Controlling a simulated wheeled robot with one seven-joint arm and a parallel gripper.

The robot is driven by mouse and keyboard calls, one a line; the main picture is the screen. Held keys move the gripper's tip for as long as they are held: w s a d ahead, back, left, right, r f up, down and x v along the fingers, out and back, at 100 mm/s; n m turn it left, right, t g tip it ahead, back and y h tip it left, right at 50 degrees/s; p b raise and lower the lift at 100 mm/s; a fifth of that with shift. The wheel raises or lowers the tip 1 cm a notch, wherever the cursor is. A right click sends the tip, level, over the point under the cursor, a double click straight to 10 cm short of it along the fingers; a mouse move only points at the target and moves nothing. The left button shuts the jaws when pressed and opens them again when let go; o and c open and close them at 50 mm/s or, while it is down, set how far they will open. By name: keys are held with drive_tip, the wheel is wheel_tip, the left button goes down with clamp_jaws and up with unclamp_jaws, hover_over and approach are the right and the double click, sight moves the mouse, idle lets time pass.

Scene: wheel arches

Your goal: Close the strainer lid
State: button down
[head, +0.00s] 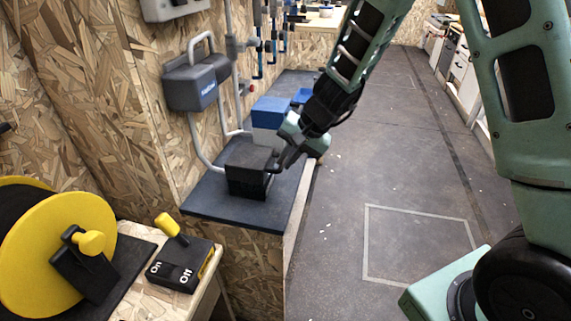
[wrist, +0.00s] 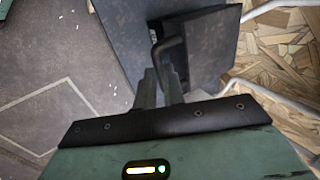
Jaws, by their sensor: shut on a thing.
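The strainer (head: 247,183) is a small black box on the dark counter top. Its lid (head: 250,154) shows as a dark plate over the top; I cannot tell whether it lies fully flat. In the wrist view the lid (wrist: 205,50) is a dark mottled plate with a bent black bar handle (wrist: 170,50) on its near side. My gripper (head: 277,166) is at the right side of the strainer, reaching down from the upper right. In the wrist view my gripper (wrist: 163,84) has its narrow fingers shut on the handle. The fingertips partly hide the grip.
A blue and white box (head: 270,118) stands behind the strainer on the dark counter (head: 220,200). A grey wall unit (head: 197,82) with pipes hangs to the left. A yellow reel (head: 40,240) and a switch box (head: 180,262) are at front left. Open floor (head: 400,140) lies to the right.

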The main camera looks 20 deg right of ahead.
drive_tip(key=shift+s+d+f, duration=0.15)
drive_tip(key=shift+s+f, duration=0.05)
drive_tip(key=shift+f, duration=0.05)
drive_tip(key=c, duration=1.5)
unclamp_jaws()
drive_tip(key=shift+r, duration=0.1)
drive_tip(key=p+v, duration=0.4)
drive_tip(key=v, duration=1.3)
drive_tip(key=shift+d+r, duration=0.1)
drive_tip(key=shift+d, duration=0.05)
